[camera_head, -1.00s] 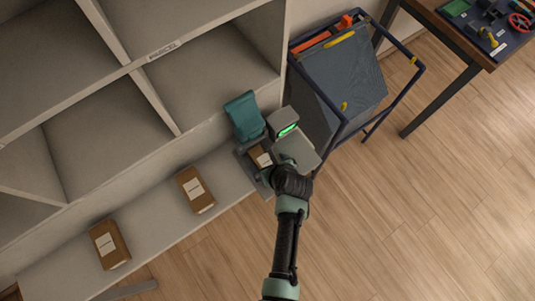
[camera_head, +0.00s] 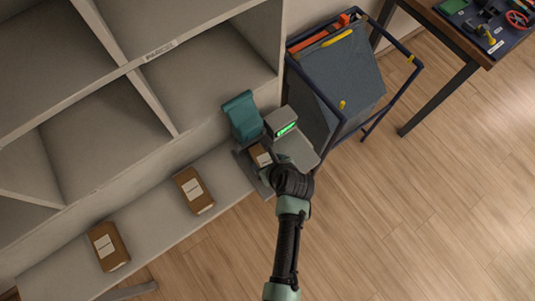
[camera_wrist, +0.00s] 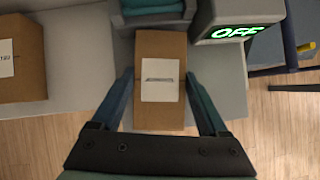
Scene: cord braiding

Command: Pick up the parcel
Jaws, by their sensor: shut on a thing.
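The parcel (camera_wrist: 160,108) is a brown box with a white label. In the wrist view it lies between the two fingers of my gripper (camera_wrist: 163,90), which is shut on it. In the head view the parcel (camera_head: 261,155) is partly hidden by my wrist, at the right end of the low ledge, and my gripper (camera_head: 257,163) is around it. I cannot tell whether it still rests on the surface beneath it.
Two more labelled boxes lie to the left on the ledge (camera_head: 150,215): one nearer (camera_head: 195,190), one farther left (camera_head: 108,246). A grey device (camera_wrist: 240,18) reading OFF and a teal item (camera_head: 242,115) stand close by. A dark cart (camera_head: 340,80) is at right.

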